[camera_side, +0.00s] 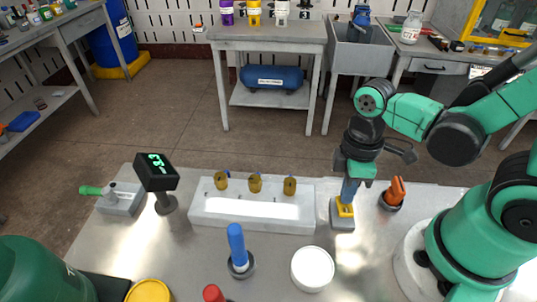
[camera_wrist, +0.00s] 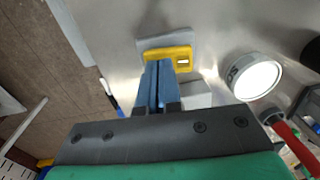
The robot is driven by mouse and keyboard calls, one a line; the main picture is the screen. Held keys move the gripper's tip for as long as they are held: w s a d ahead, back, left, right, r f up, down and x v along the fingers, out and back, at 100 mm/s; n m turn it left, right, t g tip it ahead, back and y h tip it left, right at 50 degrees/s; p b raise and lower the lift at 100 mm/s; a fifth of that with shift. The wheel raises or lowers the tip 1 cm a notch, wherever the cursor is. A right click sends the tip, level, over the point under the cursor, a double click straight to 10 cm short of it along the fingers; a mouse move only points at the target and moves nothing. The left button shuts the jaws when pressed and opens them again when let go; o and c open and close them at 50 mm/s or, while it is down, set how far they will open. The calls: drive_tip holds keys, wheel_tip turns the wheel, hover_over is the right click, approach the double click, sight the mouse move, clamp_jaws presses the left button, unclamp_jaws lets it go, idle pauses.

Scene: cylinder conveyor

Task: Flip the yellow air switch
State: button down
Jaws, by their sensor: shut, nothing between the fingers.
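The yellow air switch (camera_side: 344,208) sits on a grey base on the metal table, right of the white block. My gripper (camera_side: 347,200) points down at the switch from above. In the wrist view its blue fingers (camera_wrist: 160,66) are together with nothing between them, and their tips overlap the switch's near edge. I cannot tell whether they touch it. The fingers hide part of the switch.
An orange-handled tool (camera_side: 396,192) stands close right of the switch. The white block (camera_side: 250,212) with several brass cylinders is to the left. A white round lid (camera_side: 312,267), a blue-handled tool (camera_side: 238,248) and a digital display (camera_side: 156,172) stand on the table.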

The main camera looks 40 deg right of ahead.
drive_tip(key=shift+s+a+r, duration=0.1)
drive_tip(key=shift+s+r, duration=0.05)
drive_tip(key=shift+r, duration=0.6)
wheel_tip(320, 180, up, 12)
drive_tip(key=shift+w+g+y, duration=0.2)
drive_tip(key=shift+g+y, duration=0.2)
drive_tip(key=shift+r, duration=0.1)
drive_tip(key=shift+w+d, duration=0.5)
drive_tip(key=shift+d, duration=0.1)
drive_tip(key=f, duration=0.4)
drive_tip(key=s+a+f, duration=0.1)
drive_tip(key=f, duration=0.4)
drive_tip(key=s+a+f, duration=0.1)
drive_tip(key=f, duration=0.3)
drive_tip(key=shift+f, duration=0.35)
